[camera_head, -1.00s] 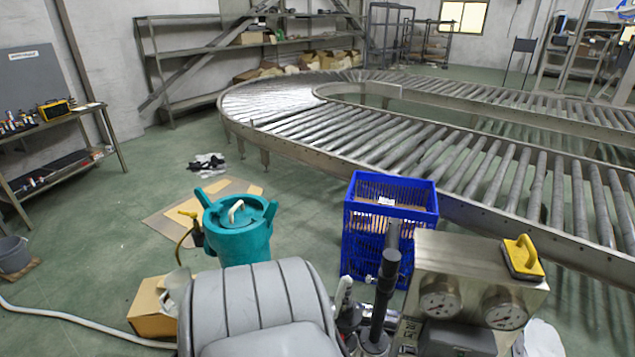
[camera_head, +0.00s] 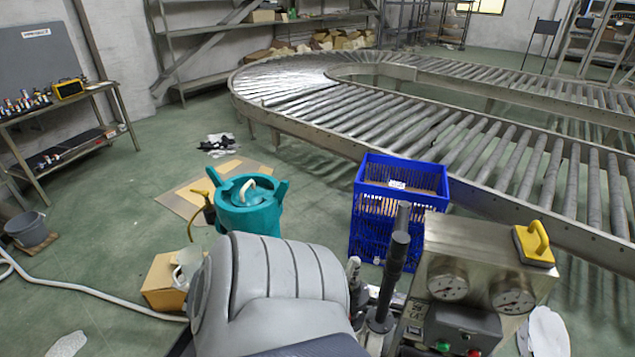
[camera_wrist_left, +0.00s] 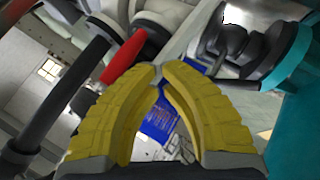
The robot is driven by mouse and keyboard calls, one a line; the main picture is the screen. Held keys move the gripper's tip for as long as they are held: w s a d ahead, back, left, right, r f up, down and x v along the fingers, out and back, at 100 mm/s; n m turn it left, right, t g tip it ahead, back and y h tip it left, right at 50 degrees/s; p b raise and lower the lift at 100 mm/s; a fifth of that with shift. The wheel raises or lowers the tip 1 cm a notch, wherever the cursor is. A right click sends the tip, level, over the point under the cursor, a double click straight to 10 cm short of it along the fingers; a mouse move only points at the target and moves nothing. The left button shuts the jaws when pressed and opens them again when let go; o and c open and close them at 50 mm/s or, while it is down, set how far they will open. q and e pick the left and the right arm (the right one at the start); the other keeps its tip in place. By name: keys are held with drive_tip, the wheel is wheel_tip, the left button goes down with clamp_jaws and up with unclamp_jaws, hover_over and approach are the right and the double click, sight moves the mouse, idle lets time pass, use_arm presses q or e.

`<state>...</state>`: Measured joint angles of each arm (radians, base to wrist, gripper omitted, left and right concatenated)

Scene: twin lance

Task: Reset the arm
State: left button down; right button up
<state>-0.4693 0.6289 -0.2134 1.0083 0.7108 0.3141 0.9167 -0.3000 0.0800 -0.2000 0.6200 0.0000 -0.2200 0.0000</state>
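My left gripper (camera_wrist_left: 163,80) shows in the left wrist view as two yellow ribbed fingers. They are apart, with a narrow gap at the tips and nothing held between them. Part of a blue crate shows through the gap. A teal surface (camera_wrist_left: 295,120) is close on the right of that view, and a red-handled part (camera_wrist_left: 125,60) lies beyond the left finger. Neither gripper shows in the head view; my right gripper is in no frame.
A large grey padded form (camera_head: 285,285) fills the lower middle. Around it are a teal canister (camera_head: 250,215), the blue crate (camera_head: 400,210), and a metal gauge panel (camera_head: 480,265) with a yellow-handled block (camera_head: 535,245). A roller conveyor (camera_head: 450,150) curves behind. Green floor is open at left.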

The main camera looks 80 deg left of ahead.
use_arm(q)
drive_tip(key=shift+v, duration=1.7)
